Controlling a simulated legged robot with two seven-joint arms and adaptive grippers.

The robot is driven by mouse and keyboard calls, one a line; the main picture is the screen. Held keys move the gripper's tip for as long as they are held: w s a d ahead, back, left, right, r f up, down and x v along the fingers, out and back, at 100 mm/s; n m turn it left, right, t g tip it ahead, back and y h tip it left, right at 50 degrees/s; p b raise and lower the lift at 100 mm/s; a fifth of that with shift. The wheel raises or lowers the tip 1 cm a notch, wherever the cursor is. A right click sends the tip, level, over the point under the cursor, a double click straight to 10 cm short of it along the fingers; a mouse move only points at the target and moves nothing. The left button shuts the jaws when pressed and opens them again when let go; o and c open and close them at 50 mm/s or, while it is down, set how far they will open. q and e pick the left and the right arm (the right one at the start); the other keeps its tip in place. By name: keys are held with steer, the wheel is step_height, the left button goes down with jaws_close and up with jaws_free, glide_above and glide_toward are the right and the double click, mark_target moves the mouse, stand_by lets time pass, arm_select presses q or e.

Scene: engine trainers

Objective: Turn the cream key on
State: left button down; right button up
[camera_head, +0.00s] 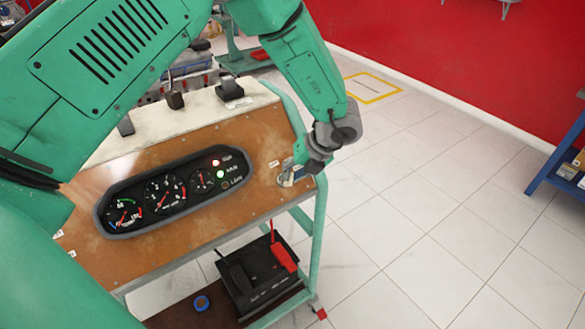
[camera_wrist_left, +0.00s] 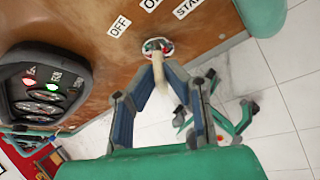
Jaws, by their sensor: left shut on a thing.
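The cream key (camera_wrist_left: 157,68) sits in a round ignition switch (camera_wrist_left: 157,47) on the brown panel, seen in the left wrist view. Labels reading OFF (camera_wrist_left: 119,26) and others, partly cut off, stand around the switch. My left gripper (camera_wrist_left: 160,82) is shut on the key, with one finger on each side of it. In the head view my left gripper (camera_head: 297,176) is at the panel's right end and hides most of the key. My right gripper is not in view.
A black gauge cluster (camera_head: 148,212) with lit red and green lamps lies on the panel (camera_head: 255,140) left of the switch. A black battery (camera_head: 256,265) with a red clamp (camera_head: 283,252) stands on the lower shelf. Open tiled floor lies to the right.

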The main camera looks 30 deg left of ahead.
arm_select(q)
steer(key=shift+w+r+m, duration=0.1)
steer(key=shift+w+m, duration=0.2)
steer(key=shift+m, duration=0.2)
steer(key=c, duration=1.6)
jaws_free()
steer(key=shift+c, duration=0.2)
steer(key=shift+w+f, duration=0.1)
steer(key=shift+f, duration=0.1)
steer(key=shift+a, duration=0.1)
steer(key=shift+d+r, duration=0.2)
steer(key=shift+r, duration=0.2)
steer(key=v, duration=1.1)
steer(key=shift+w+d, duration=0.2)
steer(key=shift+d, duration=0.05)
steer(key=shift+f, duration=0.15)
